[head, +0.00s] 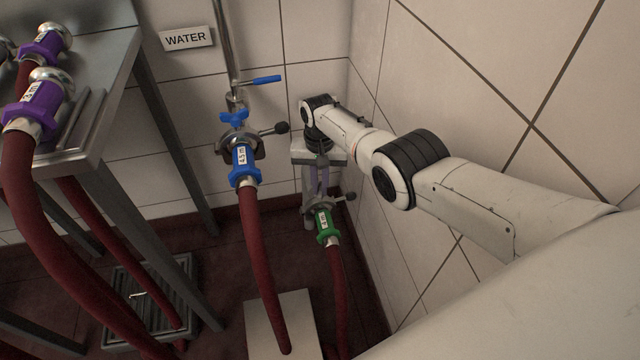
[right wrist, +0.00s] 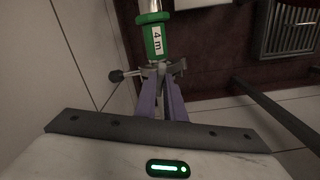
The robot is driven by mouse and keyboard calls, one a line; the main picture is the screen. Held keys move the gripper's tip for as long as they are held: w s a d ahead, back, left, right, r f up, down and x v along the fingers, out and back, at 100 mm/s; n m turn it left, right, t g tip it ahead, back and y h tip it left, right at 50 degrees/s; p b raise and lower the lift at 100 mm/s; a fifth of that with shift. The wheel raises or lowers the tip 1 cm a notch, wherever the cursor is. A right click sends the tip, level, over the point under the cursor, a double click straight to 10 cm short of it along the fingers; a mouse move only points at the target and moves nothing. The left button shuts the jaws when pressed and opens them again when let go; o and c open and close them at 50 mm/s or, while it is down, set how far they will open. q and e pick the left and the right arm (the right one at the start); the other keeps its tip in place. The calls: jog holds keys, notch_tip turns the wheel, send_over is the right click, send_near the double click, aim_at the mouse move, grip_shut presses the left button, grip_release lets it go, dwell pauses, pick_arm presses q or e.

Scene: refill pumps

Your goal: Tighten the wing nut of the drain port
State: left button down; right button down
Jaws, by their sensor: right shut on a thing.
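The drain port carries a green hose coupling (head: 326,226), labelled "4 m", low by the wall at the right; it shows closer in the right wrist view (right wrist: 153,40). A metal clamp sits at its upper end, with a lever ending in a dark knob (right wrist: 116,76). My right gripper (head: 319,190) points down at this clamp. Its purple fingers (right wrist: 161,79) are shut on the wing nut, which is mostly hidden between the fingertips. My left gripper is in neither view.
The water port with a blue coupling (head: 243,165), blue wing nut (head: 234,119) and blue-handled valve (head: 262,80) is left of my right arm. A steel table (head: 95,140) with purple couplings stands at left. Red hoses hang down. A floor grate (head: 185,275) lies below.

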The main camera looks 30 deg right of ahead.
jog(key=m, duration=0.2)
jog(key=shift+m, duration=0.4)
jog(key=m, duration=0.8)
jog(key=shift+m, duration=0.9)
jog(key=c, duration=1.8)
grip_release()
jog(key=shift+c, duration=0.2)
